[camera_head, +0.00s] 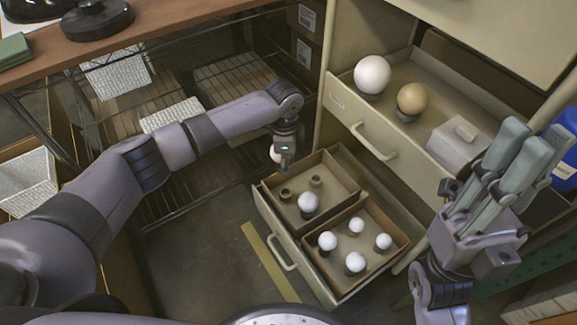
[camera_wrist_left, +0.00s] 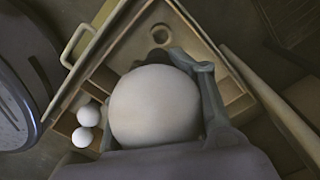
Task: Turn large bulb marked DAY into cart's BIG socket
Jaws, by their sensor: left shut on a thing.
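In the head view, the gripper mostly hides this bulb (camera_head: 274,155). In the left wrist view it fills the middle, with a gripper finger against its right side. No DAY marking can be read on it.
The lower drawer (camera_head: 283,238) has two trays with several small white bulbs and two small dark round holders (camera_head: 286,194). The upper drawer (camera_head: 367,133) holds a white globe (camera_head: 372,74), a tan globe (camera_head: 412,98) and a pale box (camera_head: 456,146). A wire rack (camera_head: 170,195) stands behind my left arm.

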